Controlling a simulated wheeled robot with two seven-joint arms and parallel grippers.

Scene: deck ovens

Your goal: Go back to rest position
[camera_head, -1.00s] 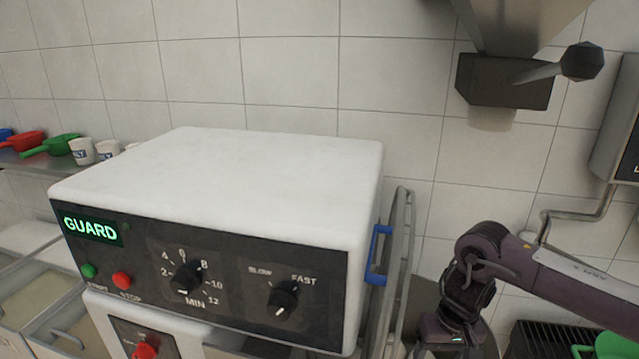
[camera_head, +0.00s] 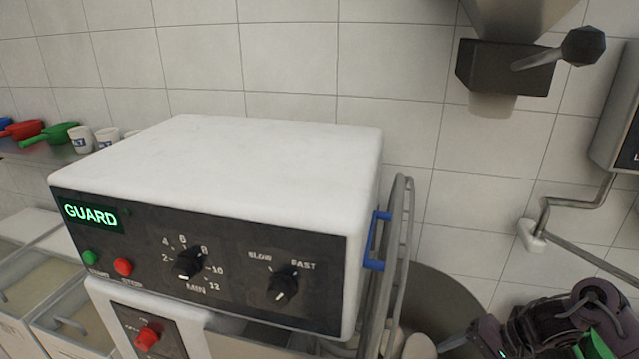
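My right arm shows at the lower right corner in the head view, purple and black. Its gripper (camera_head: 455,345) seems to be the grey part at the bottom edge, in front of the mixing bowl; whether its fingers are open or shut cannot be made out. My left gripper is not in view. The white mixer housing (camera_head: 240,165) fills the middle, with a lit green GUARD display (camera_head: 90,215), a timer knob (camera_head: 188,263) and a speed knob (camera_head: 283,285).
A wire guard with a blue handle (camera_head: 377,242) stands upright beside the housing. The bowl (camera_head: 440,300) is behind it. A hopper outlet with a lever (camera_head: 575,50) hangs at upper right. A pipe (camera_head: 560,203) runs along the right wall. Scoops (camera_head: 50,134) and cups (camera_head: 82,139) sit at far left.

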